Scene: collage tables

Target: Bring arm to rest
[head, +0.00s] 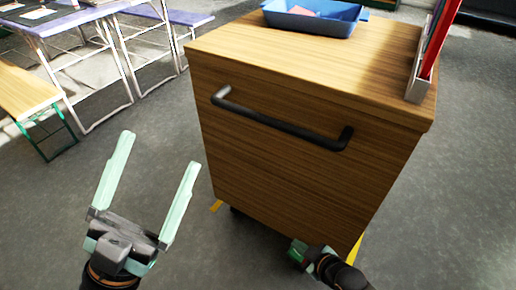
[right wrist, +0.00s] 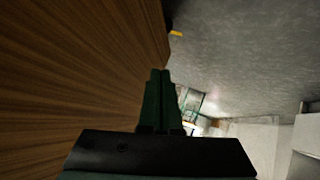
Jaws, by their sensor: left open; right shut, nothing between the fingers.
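My left gripper (head: 146,190) is open and empty, its two pale green fingers spread apart over the grey floor, left of the wooden cabinet (head: 275,175). My right gripper (head: 297,252) is low in front of the cabinet's lower front, partly cut off by the bottom edge of the head view. In the right wrist view my right gripper (right wrist: 160,75) shows its two dark green fingers pressed together with nothing between them. There the cabinet's wood side (right wrist: 70,70) fills the left part, close to the fingers; I cannot tell whether they touch.
The cabinet has a black bar handle (head: 280,122). On its top are a blue tray (head: 310,22) and a grey holder (head: 418,80) with red items. Folding tables (head: 75,20) and a wooden bench (head: 25,92) stand at the left. Grey floor (head: 455,190) is clear on the right.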

